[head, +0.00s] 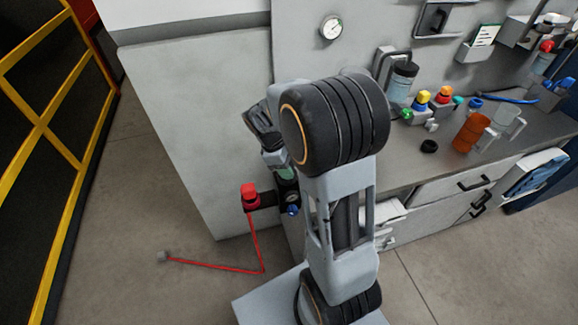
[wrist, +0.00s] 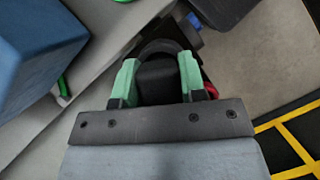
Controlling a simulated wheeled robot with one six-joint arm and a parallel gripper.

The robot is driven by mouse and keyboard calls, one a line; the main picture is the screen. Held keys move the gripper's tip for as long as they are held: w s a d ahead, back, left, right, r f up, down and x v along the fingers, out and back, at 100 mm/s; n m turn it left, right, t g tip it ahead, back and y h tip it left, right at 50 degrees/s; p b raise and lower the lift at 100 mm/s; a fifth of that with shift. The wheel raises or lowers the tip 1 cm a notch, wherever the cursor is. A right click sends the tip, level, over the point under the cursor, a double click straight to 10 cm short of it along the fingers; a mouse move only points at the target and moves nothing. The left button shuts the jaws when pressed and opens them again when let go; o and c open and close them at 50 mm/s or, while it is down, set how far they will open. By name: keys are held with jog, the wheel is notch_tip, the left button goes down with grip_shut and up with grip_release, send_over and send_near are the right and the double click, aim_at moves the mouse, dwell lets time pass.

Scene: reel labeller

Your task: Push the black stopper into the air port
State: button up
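In the wrist view, my gripper (wrist: 159,75) has green fingers on either side of a dark, blunt black piece (wrist: 158,82). It fills most of the gap, but I cannot tell whether the fingers touch it or whether it is the stopper. In the head view, my gripper (head: 285,172) is mostly hidden behind my arm, just above the dark air unit (head: 290,193) at the cabinet's near corner. The air port itself cannot be made out. A small round black piece (head: 428,146) lies on the counter.
A red knob (head: 250,195) juts out left of the air unit, with a red cord (head: 215,266) down to the floor. A blue knob (head: 293,210) is below it. Bottles and coloured buttons (head: 445,95) stand on the counter (head: 400,165). A yellow-framed fence (head: 50,130) is at left.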

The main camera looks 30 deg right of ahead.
jog(key=o, duration=0.3)
jog(key=shift+s+a+f, duration=0.1)
jog(key=shift+s+f, duration=0.1)
jog(key=shift+f, duration=0.1)
jog(key=shift+o, duration=0.8)
jog(key=shift+w+r, duration=0.15)
jog(key=shift+r, duration=0.05)
jog(key=v, duration=1.4)
jog(key=shift+w, duration=0.1)
jog(key=s+a+f+m+t+y, duration=0.1)
jog(key=s+a+m+t, duration=0.1)
jog(key=s+m, duration=0.3)
jog(key=s+a+f+m+t+y, duration=0.2)
jog(key=s+m+t, duration=0.2)
jog(key=s, duration=0.4)
jog(key=shift+s+m+t, duration=0.15)
jog(key=shift+m+t, duration=0.25)
jog(key=shift+t, duration=0.1)
